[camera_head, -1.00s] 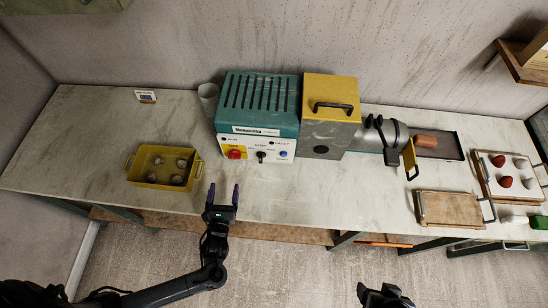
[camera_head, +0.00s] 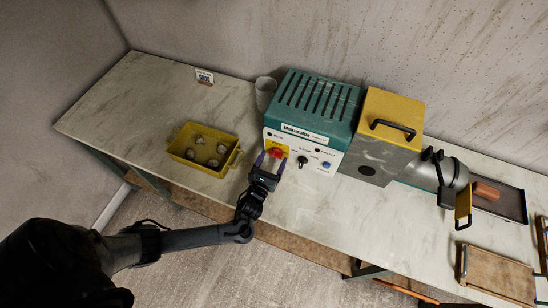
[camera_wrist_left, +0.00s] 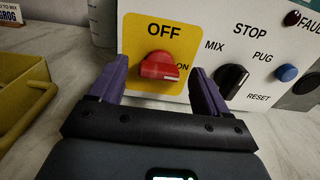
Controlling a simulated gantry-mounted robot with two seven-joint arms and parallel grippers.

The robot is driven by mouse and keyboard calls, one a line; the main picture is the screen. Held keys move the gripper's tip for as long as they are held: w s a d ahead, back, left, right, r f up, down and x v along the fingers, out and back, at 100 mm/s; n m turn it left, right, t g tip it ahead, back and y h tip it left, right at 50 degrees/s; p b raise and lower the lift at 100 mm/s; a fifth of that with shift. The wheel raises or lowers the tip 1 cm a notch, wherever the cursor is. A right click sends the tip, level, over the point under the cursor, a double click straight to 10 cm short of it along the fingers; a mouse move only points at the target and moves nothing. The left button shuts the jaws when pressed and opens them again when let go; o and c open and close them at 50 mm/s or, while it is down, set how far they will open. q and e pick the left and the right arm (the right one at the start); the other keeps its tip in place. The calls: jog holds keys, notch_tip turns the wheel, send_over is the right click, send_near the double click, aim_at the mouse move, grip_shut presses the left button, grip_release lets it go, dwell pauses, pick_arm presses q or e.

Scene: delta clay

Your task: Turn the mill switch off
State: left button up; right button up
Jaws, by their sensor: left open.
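The mill (camera_head: 310,115) is a teal and white machine with a yellow and grey box on its right. Its red switch knob (camera_wrist_left: 161,65) sits on a yellow panel marked OFF above and ON to the right; it also shows in the head view (camera_head: 275,153). The knob's handle lies roughly sideways in the left wrist view. My left gripper (camera_head: 268,163) is open, its purple fingers (camera_wrist_left: 163,88) on either side of the knob, just in front of the panel. I cannot tell whether they touch it. My right gripper is not in view.
A black knob (camera_wrist_left: 231,79) marked STOP, MIX and PUG is close to the right finger, with a blue button (camera_wrist_left: 287,73) beyond it. A yellow bin (camera_head: 203,150) with several grey lumps stands left. A grey cup (camera_head: 265,92) is behind. The bench front is mostly clear.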

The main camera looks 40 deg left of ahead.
pick_arm(q)
jog(key=shift+x, duration=0.85)
jog(key=c, duration=1)
jog(key=shift+c, duration=0.2)
